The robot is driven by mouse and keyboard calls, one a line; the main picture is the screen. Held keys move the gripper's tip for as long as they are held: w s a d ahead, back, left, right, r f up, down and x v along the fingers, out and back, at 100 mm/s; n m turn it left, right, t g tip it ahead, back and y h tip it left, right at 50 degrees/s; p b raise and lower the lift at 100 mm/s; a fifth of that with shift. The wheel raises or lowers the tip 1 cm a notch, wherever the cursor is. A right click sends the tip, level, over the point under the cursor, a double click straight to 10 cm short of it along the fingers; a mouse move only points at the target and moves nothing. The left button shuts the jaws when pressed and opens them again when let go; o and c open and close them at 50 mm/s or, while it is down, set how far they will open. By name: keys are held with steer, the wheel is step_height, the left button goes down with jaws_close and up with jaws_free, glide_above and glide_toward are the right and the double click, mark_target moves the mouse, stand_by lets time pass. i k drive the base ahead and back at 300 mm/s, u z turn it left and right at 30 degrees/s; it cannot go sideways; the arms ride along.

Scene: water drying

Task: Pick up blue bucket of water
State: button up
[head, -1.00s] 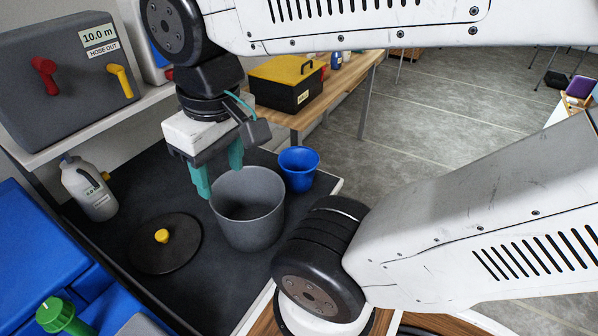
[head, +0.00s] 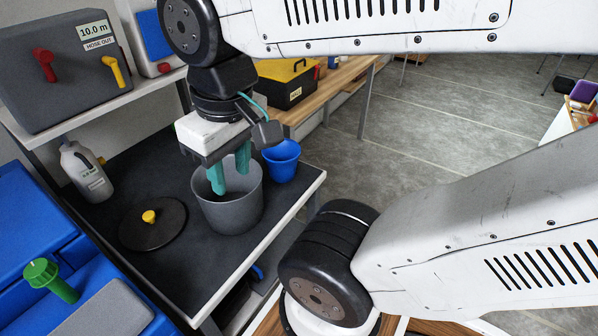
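The blue bucket (head: 281,161) stands upright on the dark bench top, close to its right edge and just behind and right of a larger grey bucket (head: 229,203). I cannot see whether water is in the blue bucket. My gripper (head: 229,176) points down with its teal fingers apart and nothing between them. In the picture its fingertips overlap the opening of the grey bucket, left of the blue bucket. I cannot tell how deep they reach. My gripper does not appear to touch the blue bucket.
A black round lid (head: 153,224) with a yellow knob lies left of the grey bucket. A pale jug (head: 86,172) stands at the left. A black toolbox (head: 287,82) with a yellow lid sits on a wooden table behind. The bench (head: 190,275) is clear in front.

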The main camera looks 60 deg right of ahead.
mark_target(280, 172)
steer(key=k, duration=0.2)
steer(key=u, duration=2.85)
steer(key=k, duration=2.45)
steer(key=z, duration=2.8)
steer(key=i, duration=0.5)
steer(key=u, duration=0.1)
